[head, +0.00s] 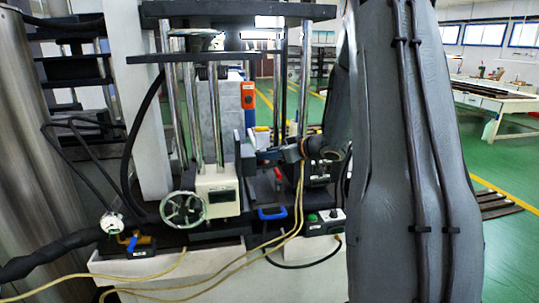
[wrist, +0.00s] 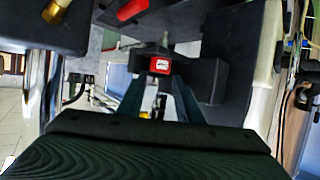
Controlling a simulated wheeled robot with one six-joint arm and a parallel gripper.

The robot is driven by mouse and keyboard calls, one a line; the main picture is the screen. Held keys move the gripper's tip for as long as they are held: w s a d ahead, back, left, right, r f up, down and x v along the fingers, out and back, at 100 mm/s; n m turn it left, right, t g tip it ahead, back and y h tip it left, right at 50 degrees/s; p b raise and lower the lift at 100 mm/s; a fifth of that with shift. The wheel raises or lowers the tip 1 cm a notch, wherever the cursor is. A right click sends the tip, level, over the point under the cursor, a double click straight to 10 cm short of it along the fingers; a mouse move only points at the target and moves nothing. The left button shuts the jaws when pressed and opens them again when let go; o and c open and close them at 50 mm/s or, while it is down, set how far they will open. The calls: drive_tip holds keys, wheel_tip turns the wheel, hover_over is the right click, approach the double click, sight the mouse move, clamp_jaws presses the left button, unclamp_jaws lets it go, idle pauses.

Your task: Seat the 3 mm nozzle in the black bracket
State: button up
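In the wrist view, a dark block with a red-and-white label (wrist: 160,66) sits between the tips of my gripper (wrist: 158,84), with a pale stub at its far end. I take it for the 3 mm nozzle; the label is too small to read. The fingers appear closed on its sides. A larger dark body (wrist: 212,82) lies right beside it, which may be the black bracket; I cannot tell whether they touch. In the head view my gripper (head: 268,155) reaches left into the machine, beside a dark upright plate (head: 246,158). The nozzle is too small to make out there.
The machine's steel posts (head: 214,110) and handwheel (head: 183,210) stand left of my gripper. A control box (head: 325,222) and blue handle (head: 272,213) are below. Loose yellow cables cross the front. A brass fitting (wrist: 56,11) is at the wrist view's upper left.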

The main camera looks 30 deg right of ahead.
drive_tip(key=shift+d, duration=0.3)
drive_tip(key=b+v, duration=0.1)
drive_tip(key=v, duration=0.6)
drive_tip(key=shift+s+r+b, duration=0.15)
drive_tip(key=shift+s+b, duration=0.15)
drive_tip(key=shift+b, duration=0.05)
drive_tip(key=shift+s+a, duration=0.1)
drive_tip(key=shift+a, duration=0.1)
